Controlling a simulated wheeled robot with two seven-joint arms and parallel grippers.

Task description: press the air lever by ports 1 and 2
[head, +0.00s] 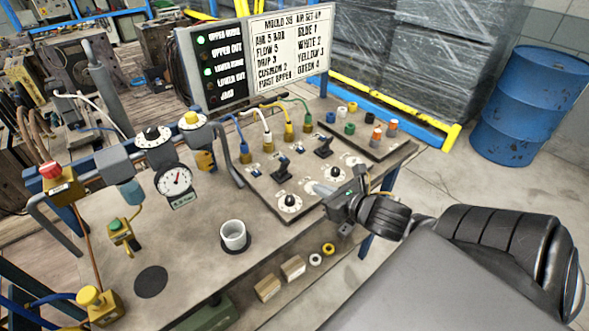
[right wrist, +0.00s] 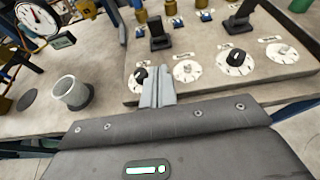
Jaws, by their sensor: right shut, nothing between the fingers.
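The black air lever nearest the blue-hosed and white-hosed ports (head: 281,173) stands on the grey valve panel (head: 265,204); it also shows in the right wrist view (right wrist: 159,38). A second black lever (head: 324,147) stands farther right, by the yellow and green hoses. My right gripper (head: 313,187) is shut and empty, above the row of dials at the panel's front. In the right wrist view its fingertips (right wrist: 157,72) lie between the two left dials in the picture, short of the near lever and apart from it. My left gripper is not in view.
A white cup (head: 233,233) stands on the bench left of the panel. A gauge (head: 174,181) and regulators stand farther left. The sign board (head: 290,42) rises behind, with two green lamps lit. A blue drum (head: 530,105) stands on the floor at right.

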